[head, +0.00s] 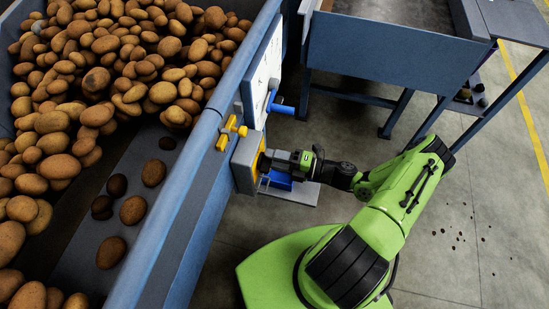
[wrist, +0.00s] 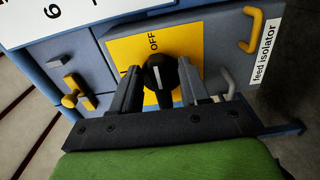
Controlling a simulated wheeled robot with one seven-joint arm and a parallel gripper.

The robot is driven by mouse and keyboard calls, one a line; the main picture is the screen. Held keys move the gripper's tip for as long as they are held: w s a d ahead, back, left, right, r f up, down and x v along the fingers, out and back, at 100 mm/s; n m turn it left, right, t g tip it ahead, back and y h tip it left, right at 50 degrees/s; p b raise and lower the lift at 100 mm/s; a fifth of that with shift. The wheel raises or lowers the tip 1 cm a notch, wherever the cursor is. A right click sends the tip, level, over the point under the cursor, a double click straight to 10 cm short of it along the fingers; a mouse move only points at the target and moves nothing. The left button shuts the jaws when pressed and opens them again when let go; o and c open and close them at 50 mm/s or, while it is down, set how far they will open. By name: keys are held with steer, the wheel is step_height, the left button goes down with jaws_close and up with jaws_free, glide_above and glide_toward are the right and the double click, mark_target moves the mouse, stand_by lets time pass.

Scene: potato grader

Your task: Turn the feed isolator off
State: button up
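The feed isolator is a grey box with a yellow plate (wrist: 128,50), and its label (wrist: 265,52) reads "feed isolator" in the wrist view. A round black knob (wrist: 160,72) with a white mark sits on the plate, near the printed word OFF. I cannot tell for sure which position the mark points to. My gripper (wrist: 161,88) faces the plate with one finger on each side of the knob. The fingers look apart, with narrow gaps beside the knob. In the head view, my gripper (head: 266,161) reaches the isolator box (head: 245,162), and the knob is hidden.
A yellow T-shaped handle (wrist: 74,92) is beside the box. A yellow hasp (wrist: 254,30) shows near the label. A white panel (head: 262,75) and blue handle (head: 281,106) are above the box in the head view. The potato hopper (head: 190,180) lies left; open floor lies right.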

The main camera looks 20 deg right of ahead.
stand_by(0.3)
steer(key=v, duration=1.5)
steer(key=shift+s+d, duration=0.25)
steer(key=shift+d, duration=0.05)
